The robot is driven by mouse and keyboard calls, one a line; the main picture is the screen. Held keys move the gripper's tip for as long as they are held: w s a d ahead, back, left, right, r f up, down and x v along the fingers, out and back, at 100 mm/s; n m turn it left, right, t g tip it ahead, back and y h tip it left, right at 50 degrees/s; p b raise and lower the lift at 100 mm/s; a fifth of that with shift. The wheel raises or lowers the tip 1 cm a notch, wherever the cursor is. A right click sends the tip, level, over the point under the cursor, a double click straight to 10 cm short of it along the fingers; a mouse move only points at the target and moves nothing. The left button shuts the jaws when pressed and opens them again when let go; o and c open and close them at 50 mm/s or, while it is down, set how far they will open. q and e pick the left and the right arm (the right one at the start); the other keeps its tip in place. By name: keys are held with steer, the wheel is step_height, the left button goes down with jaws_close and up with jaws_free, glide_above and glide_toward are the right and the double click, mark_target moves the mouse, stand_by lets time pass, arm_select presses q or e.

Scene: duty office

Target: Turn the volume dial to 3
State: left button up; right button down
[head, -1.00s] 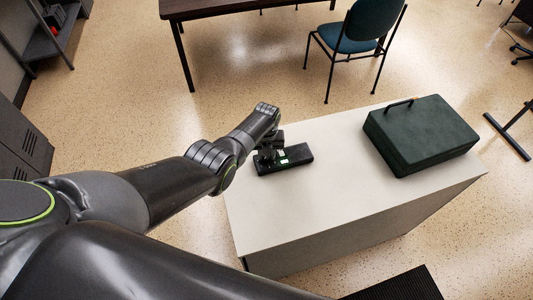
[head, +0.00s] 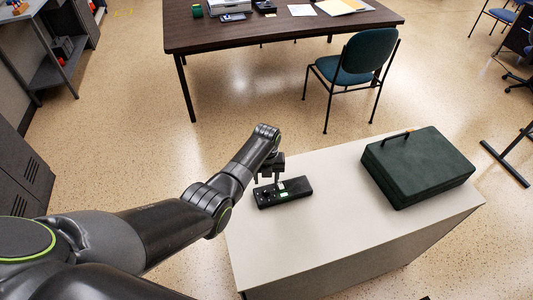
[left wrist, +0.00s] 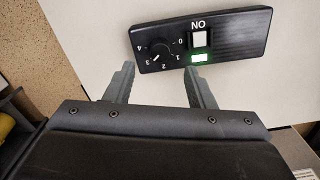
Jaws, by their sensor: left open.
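The black control box (head: 285,193) lies on the pale cabinet top. In the left wrist view its round black volume dial (left wrist: 160,51) sits at the left end, ringed by white numerals 0 to 4. The dial's white pointer mark is turned to the lower left, towards the 3. My left gripper (head: 268,180) is open and empty, just above the dial end of the box. In the left wrist view its two fingers (left wrist: 159,70) stand apart, with the dial beyond their tips and nothing between them.
Beside the dial are a white button (left wrist: 199,38) marked ON and a lit green lamp (left wrist: 199,57). A dark green case (head: 418,166) stands on the right of the cabinet top (head: 330,225). A chair (head: 365,60) and a brown desk (head: 285,30) stand behind.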

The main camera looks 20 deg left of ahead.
mark_target(266, 190)
arm_select(q)
step_height(266, 190, up, 11)
steer(key=shift+r+b, duration=0.15)
steer(key=shift+b, duration=0.15)
stand_by(0.5)
